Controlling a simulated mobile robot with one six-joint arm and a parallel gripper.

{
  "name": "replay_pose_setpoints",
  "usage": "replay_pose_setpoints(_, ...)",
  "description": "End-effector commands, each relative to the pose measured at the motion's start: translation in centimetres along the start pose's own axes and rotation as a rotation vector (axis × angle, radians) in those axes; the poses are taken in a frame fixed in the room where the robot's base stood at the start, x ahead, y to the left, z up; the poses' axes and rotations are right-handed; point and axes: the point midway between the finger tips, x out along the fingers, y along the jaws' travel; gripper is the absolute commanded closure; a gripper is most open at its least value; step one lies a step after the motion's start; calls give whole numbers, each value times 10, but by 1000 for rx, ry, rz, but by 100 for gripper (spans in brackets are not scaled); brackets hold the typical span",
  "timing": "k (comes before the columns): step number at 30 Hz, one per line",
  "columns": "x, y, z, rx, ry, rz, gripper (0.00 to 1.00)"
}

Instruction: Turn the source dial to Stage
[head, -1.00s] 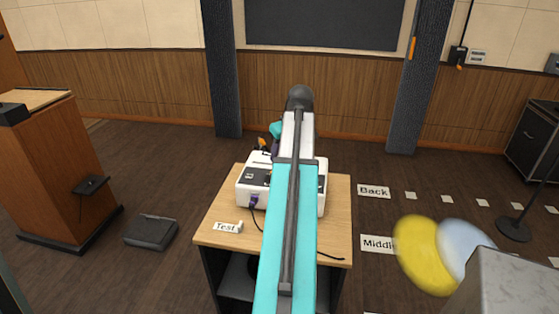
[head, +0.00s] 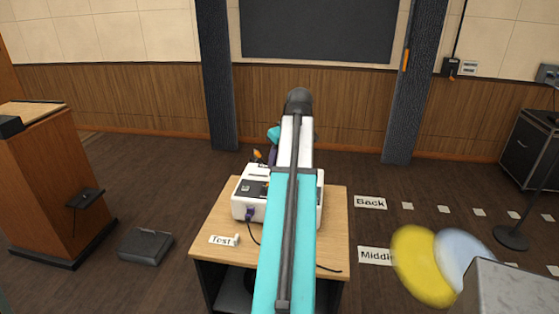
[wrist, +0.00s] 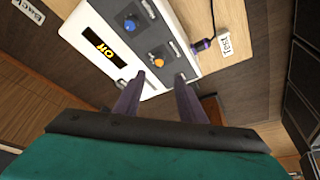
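The white console (head: 240,205) stands on a small wooden table, partly hidden by my arm in the head view. In the wrist view the console (wrist: 185,25) shows a dark display (wrist: 97,43) with yellow letters that seem to read "Off". A blue knob (wrist: 130,24) and an orange knob (wrist: 158,62) sit on its panel. I cannot read which is the source dial. My gripper (wrist: 160,77) has its two purple fingers apart and nothing between them. The orange knob lies just beyond the gap between the fingertips. I cannot tell whether they touch the panel.
The table (head: 205,255) bears a "Test" label (head: 221,240) and a dark cable. A purple plug (wrist: 202,45) sticks out of the console. A wooden lectern (head: 45,180) and a dark floor box (head: 146,245) stand to the left. Floor cards, including "Back" (head: 370,202), lie right.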

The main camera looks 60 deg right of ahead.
Motion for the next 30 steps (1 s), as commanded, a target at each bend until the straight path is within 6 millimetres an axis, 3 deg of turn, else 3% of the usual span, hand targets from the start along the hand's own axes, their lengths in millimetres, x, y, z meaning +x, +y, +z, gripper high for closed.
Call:
replay_pose_setpoints(21,5,5,-15,-816,-15,-332,63)
replay_pose_setpoints(30,4,4,-16,-967,15,-395,63)
